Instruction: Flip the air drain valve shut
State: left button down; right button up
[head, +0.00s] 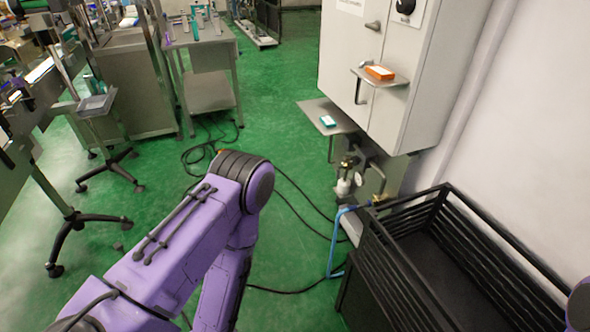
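A small air unit (345,184) with brass and white parts is mounted low below the grey cabinet, right of centre. A blue hose (332,240) runs down from this area toward the floor. A small blue and yellowish fitting (380,201) sits at the hose's upper end, by the black rack's corner. It may be the drain valve; its handle position is too small to tell. My purple left arm rises from the bottom left and bends at its elbow, left of the air unit and apart from it. Neither gripper shows.
The black metal rack (408,285) stands directly in front of and right of the fitting. The grey cabinet (385,75) overhangs the air unit, with a small shelf (326,116) at its left. Dark cables lie on the green floor (270,110). Steel tables stand at left.

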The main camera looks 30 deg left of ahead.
aim_at(337, 175)
jog(key=u, duration=1.6)
jog(key=i, duration=4.55)
jog(key=z, duration=3.15)
